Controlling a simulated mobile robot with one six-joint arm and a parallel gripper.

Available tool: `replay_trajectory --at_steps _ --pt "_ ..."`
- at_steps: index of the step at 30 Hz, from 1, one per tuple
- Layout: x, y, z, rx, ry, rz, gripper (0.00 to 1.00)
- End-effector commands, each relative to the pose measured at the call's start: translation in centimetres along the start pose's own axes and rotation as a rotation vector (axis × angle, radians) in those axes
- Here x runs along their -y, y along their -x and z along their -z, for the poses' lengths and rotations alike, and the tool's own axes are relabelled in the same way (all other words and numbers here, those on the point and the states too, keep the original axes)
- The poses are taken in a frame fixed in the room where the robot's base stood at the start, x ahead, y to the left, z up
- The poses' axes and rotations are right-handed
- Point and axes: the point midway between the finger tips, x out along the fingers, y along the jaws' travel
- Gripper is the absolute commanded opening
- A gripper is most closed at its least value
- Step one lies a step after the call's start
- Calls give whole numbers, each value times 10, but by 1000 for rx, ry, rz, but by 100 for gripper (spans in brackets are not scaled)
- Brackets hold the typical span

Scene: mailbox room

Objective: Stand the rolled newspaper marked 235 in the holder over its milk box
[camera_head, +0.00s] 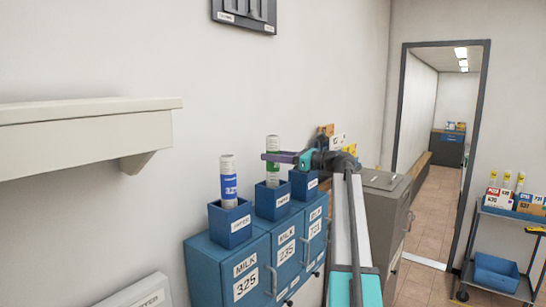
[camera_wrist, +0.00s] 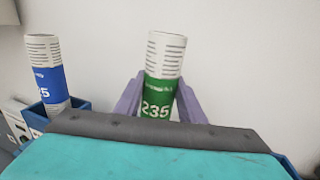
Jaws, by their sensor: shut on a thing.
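The rolled newspaper marked 235 (camera_head: 273,160) has a green band and stands upright in the middle blue holder (camera_head: 271,200). This holder sits on top of the milk box labelled 235 (camera_head: 287,251). My gripper (camera_head: 268,157) reaches in from the right at the height of the green band. In the wrist view its two purple fingers (camera_wrist: 158,103) are on either side of the newspaper (camera_wrist: 163,75), shut on it, and the number 235 faces the camera. The newspaper's lower end is hidden inside the holder in the head view.
A blue-banded newspaper (camera_head: 228,181) stands in the left holder (camera_head: 229,223) over milk box 325 (camera_head: 246,280). The right holder (camera_head: 303,184) is over box 751. A white shelf (camera_head: 85,125) juts from the wall at left. A cart (camera_head: 507,225) with newspapers stands at right beside a doorway.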

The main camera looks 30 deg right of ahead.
Motion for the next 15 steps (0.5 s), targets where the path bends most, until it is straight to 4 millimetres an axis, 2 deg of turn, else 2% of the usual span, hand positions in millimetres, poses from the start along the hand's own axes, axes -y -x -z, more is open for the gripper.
replay_trajectory --at_steps 7,8,12,15 --pt "0 0 0 1 0 -1 0" --pt "0 0 0 1 0 -1 37" --pt "0 0 0 1 0 -1 58" --pt "0 -1 0 0 0 -1 58"
